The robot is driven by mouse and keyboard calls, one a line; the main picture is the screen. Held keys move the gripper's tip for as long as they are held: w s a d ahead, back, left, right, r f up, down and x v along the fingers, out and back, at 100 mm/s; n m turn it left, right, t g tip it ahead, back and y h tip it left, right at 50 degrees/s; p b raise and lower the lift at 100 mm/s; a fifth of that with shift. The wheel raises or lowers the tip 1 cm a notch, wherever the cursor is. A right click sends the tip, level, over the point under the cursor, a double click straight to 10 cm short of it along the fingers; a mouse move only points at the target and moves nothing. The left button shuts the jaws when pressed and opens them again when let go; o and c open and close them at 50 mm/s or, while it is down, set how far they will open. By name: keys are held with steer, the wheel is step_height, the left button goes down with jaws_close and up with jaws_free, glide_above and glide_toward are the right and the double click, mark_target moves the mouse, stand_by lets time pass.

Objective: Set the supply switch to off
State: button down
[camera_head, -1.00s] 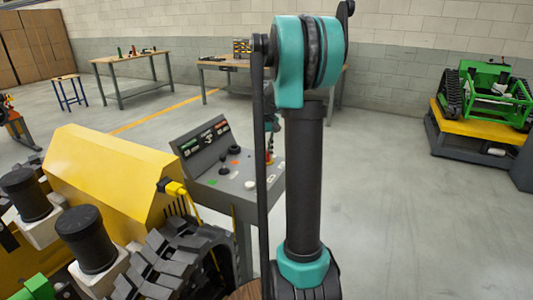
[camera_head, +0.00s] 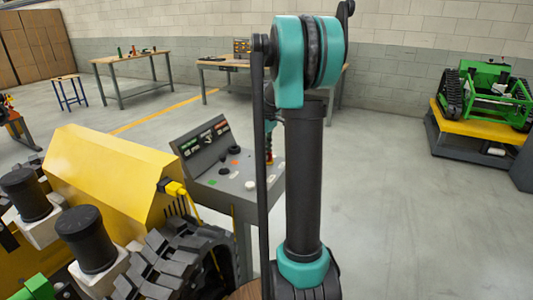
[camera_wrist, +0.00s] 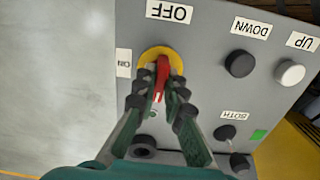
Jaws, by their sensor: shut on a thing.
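The supply switch is a red handle (camera_wrist: 162,68) on a round yellow plate (camera_wrist: 174,56) on the grey control panel, seen in the wrist view. The handle lies roughly up and down in the picture, in line with the OFF label (camera_wrist: 169,12) above it. The ON label (camera_wrist: 123,63) is to the left of the plate. My gripper (camera_wrist: 160,90) is shut on the red handle, with a fingertip on each side. In the head view the grey console (camera_head: 211,190) stands left of my arm, which hides most of the gripper and switch.
A black DOWN button (camera_wrist: 239,64) and a white UP button (camera_wrist: 289,73) sit right of the switch. A small black knob (camera_wrist: 225,132) is lower right. A yellow tracked carrier (camera_head: 105,175) stands close left of the console. Open floor lies to the right.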

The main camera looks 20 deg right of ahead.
steer(key=shift+n, duration=0.4)
steer(key=c, duration=1.6)
jaws_free()
step_height(320, 180, up, 12)
steer(key=shift+s, duration=0.1)
